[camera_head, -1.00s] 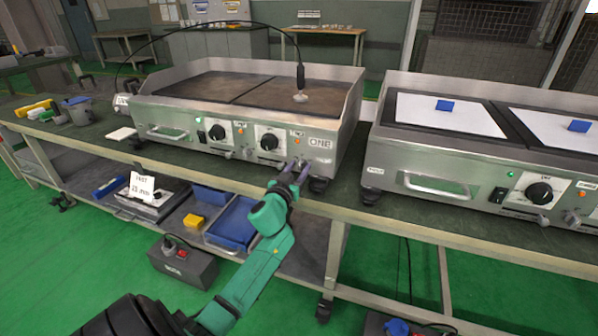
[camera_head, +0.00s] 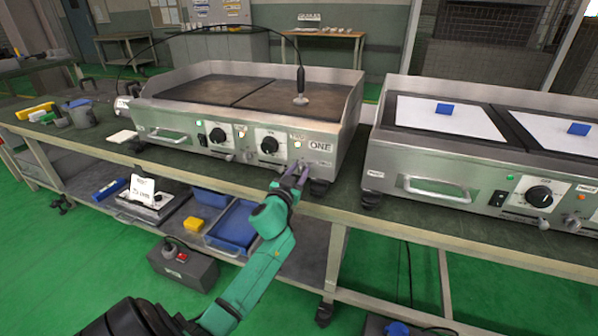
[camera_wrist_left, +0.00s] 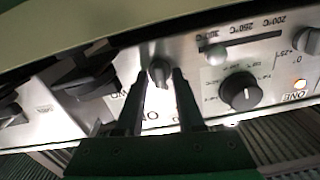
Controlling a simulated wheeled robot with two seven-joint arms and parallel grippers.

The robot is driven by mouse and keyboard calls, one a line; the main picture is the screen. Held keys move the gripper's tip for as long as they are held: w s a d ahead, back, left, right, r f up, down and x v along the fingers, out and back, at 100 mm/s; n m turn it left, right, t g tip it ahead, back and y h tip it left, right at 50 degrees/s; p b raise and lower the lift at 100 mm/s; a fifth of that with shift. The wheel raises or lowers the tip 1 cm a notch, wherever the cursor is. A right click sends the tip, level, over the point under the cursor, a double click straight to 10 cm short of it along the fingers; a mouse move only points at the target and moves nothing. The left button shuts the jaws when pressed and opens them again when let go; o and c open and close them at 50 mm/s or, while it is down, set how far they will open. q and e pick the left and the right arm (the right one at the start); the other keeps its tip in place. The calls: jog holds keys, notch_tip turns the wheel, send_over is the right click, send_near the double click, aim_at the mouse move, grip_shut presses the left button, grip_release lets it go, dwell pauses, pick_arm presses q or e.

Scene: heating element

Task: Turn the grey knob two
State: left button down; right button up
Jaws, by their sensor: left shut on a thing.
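The griddle marked ONE (camera_head: 180,126) stands on the workbench, with a control panel on its front. My left gripper (camera_head: 295,172) is at the right end of that panel, below the TWO label. In the left wrist view a small grey knob (camera_wrist_left: 159,72) sits between the two dark fingers of the gripper (camera_wrist_left: 157,84), one on each side, and the gripper is shut on it. In the head view the fingers largely hide this knob. My right gripper is not in view.
Black knobs (camera_head: 269,145) (camera_head: 217,134) sit left of the gripper on the same panel. In the left wrist view a black dial (camera_wrist_left: 240,92) is close to the right finger. A second griddle (camera_head: 420,190) stands to the right. The lower shelf holds blue bins (camera_head: 235,222).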

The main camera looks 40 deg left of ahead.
pick_arm(q)
jog(key=m, duration=0.3)
jog(key=shift+m, duration=0.3)
jog(key=m, duration=0.3)
jog(key=shift+f, duration=0.1)
jog(key=m, duration=0.2)
jog(key=shift+d+m, duration=0.1)
jog(key=shift+m, duration=0.8)
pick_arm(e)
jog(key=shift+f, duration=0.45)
pick_arm(q)
jog(key=shift+f, duration=0.1)
jog(key=c, duration=0.8)
grip_release()
jog(key=shift+c, duration=0.2)
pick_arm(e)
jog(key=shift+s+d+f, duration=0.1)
